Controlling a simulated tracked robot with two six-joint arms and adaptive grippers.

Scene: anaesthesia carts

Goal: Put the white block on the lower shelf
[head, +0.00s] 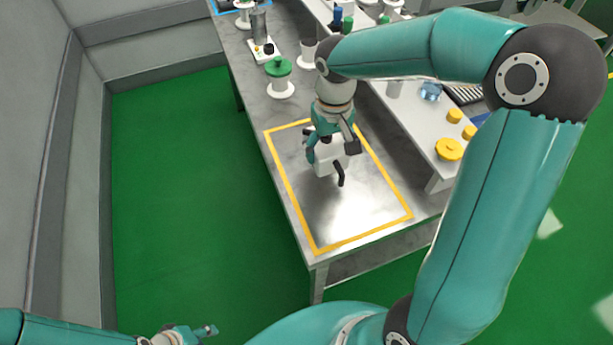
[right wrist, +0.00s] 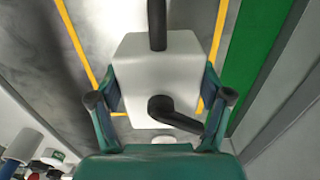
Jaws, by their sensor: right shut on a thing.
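The white block (head: 326,163), with black bent stubs on it, is over the yellow-outlined area of the metal table (head: 345,215). My right gripper (head: 331,146) is shut on it from above. In the right wrist view the white block (right wrist: 135,72) sits between the two fingers of my right gripper (right wrist: 160,88). I cannot tell whether the block touches the tabletop. A grey lower shelf (head: 385,257) shows partly below the table's near edge; the tabletop hides most of it. My left gripper (head: 205,331) is low at the bottom left, far from the block; its jaws are unclear.
A raised white shelf (head: 405,115) along the table's right side bears yellow caps (head: 449,149) and a blue item (head: 430,92). A white spool with a green top (head: 279,76) stands behind the outlined area. Green floor (head: 190,200) is clear on the left, beside a grey wall.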

